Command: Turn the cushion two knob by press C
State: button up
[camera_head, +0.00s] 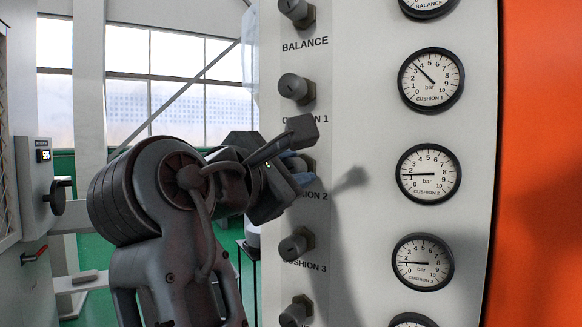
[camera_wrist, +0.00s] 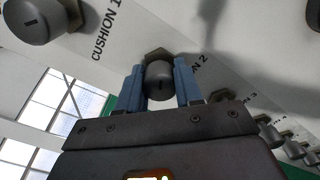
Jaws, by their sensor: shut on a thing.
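The cushion two knob (camera_wrist: 158,82) is a grey round knob with a hex collar on the white panel. In the wrist view it sits between the two blue fingers of my gripper (camera_wrist: 160,88), which is shut on it. In the head view my gripper (camera_head: 298,172) reaches the panel at the CUSHION 2 label, and my arm hides much of the knob there. The cushion 2 gauge (camera_head: 428,174) is right of it, with its needle pointing left, near 2 bar.
The cushion 1 knob (camera_head: 294,88) is above and the cushion 3 knob (camera_head: 296,245) below, both close to my gripper. The cushion 1 gauge (camera_head: 431,80) and cushion 3 gauge (camera_head: 422,262) are on the same panel. A grey box with a display (camera_head: 43,155) stands at left.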

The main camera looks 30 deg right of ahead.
jog(key=m, duration=0.3)
jog(key=shift+p, duration=0.4)
jog(key=m, duration=0.4)
jog(key=shift+f, duration=0.1)
jog(key=m+b, duration=0.1)
jog(key=m, duration=0.3)
jog(key=shift+m+b, duration=0.7)
jog(key=shift+m, duration=1)
jog(key=o, duration=1)
jog(key=shift+b+v, duration=0.4)
jog(key=shift+v, duration=3.5)
